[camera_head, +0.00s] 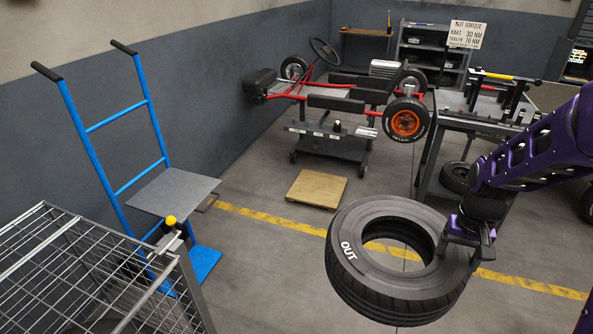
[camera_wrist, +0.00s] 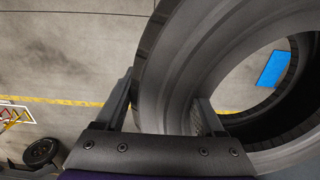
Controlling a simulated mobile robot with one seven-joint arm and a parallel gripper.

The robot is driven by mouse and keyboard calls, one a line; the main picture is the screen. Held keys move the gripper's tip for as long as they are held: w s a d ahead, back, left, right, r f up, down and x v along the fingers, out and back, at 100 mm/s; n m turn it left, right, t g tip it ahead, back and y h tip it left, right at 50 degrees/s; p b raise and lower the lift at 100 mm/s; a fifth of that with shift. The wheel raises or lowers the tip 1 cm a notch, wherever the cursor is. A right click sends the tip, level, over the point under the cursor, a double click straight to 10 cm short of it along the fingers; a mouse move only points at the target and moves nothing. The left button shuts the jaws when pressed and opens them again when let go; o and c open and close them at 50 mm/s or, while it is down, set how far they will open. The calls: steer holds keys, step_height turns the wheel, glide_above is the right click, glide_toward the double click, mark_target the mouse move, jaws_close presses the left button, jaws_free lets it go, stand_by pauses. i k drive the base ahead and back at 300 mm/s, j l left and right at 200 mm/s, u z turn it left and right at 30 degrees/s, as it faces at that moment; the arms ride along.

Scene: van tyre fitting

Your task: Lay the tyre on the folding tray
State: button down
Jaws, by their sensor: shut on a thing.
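A black tyre (camera_head: 355,262) marked OUT hangs in the air at the lower middle right of the head view, tilted. My gripper (camera_head: 465,233) is shut on the right side of its wall. In the wrist view the tyre (camera_wrist: 165,75) fills the upper right, with my gripper (camera_wrist: 162,118) having one finger on each side of its wall. The folding tray seems to be the grey flat plate (camera_head: 172,193) on the blue hand truck (camera_head: 93,128) at the left. The plate lies level and bare, to the left of the tyre and apart from it.
A wire cage (camera_head: 60,270) stands at the lower left, close to the hand truck. A wooden board (camera_head: 317,188) lies on the floor behind the tyre. A red kart (camera_head: 340,90) on a stand and a workbench (camera_head: 450,115) are farther back. Floor between tyre and hand truck is clear.

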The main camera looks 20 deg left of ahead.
mark_target(175, 191)
steer(key=i+u, duration=0.1)
steer(key=i, duration=0.8)
steer(key=i+u, duration=0.25)
steer(key=i+l+u, duration=0.25)
steer(key=i, duration=0.25)
steer(key=i+j+u, duration=0.1)
steer(key=i+u, duration=0.15)
steer(key=u, duration=0.15)
steer(key=i+u, duration=0.25)
steer(key=u, duration=0.2)
steer(key=i+u, duration=0.2)
steer(key=u, duration=0.25)
steer(key=i+u, duration=0.25)
steer(key=u, duration=0.15)
steer(key=i+j+u, duration=0.1)
steer(key=i+u, duration=0.6)
